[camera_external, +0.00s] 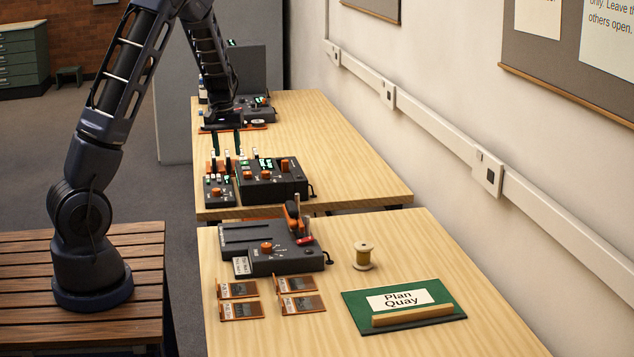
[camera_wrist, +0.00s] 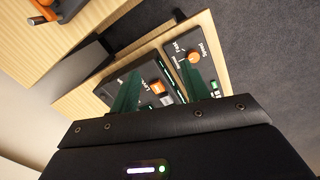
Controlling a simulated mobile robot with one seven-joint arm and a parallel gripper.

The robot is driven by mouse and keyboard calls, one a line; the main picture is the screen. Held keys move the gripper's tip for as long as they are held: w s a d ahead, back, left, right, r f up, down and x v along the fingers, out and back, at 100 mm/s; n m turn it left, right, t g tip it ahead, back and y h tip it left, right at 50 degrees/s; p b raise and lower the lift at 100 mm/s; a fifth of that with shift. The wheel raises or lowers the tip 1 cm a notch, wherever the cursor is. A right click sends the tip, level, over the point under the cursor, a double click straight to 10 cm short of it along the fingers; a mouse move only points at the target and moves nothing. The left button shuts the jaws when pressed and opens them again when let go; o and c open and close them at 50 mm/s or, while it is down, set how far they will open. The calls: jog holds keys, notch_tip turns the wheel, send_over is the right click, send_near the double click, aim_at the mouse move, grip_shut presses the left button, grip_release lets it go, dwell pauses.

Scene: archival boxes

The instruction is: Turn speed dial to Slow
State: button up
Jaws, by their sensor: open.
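The speed dial (camera_wrist: 194,57) is an orange knob on a small dark control box in the wrist view. "Speed" and "Fast" can be read on its panel; I cannot make out a Slow mark or the pointer. In the external view the orange dial (camera_external: 217,192) is on the small box (camera_external: 219,196) at the near left of the middle table. My gripper (camera_external: 226,141) is open, with dark green fingers pointing down above and behind the boxes. In the wrist view my gripper (camera_wrist: 160,88) shows empty, its right finger close to the dial in the picture.
A larger control box (camera_external: 270,180) with another orange knob stands just right of the small one. On the near table are a dark device (camera_external: 270,255), a wooden spool (camera_external: 363,256), several cards and a green sign (camera_external: 404,310). The middle table's right side is clear.

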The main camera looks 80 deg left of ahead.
jog(key=n, duration=0.1)
send_over(216, 189)
notch_tip(216, 189, down, 4)
jog(key=shift+g+y, duration=0.3)
jog(key=shift+g, duration=0.1)
notch_tip(216, 189, down, 11)
jog(key=shift+d+r, duration=0.1)
jog(key=c, duration=1)
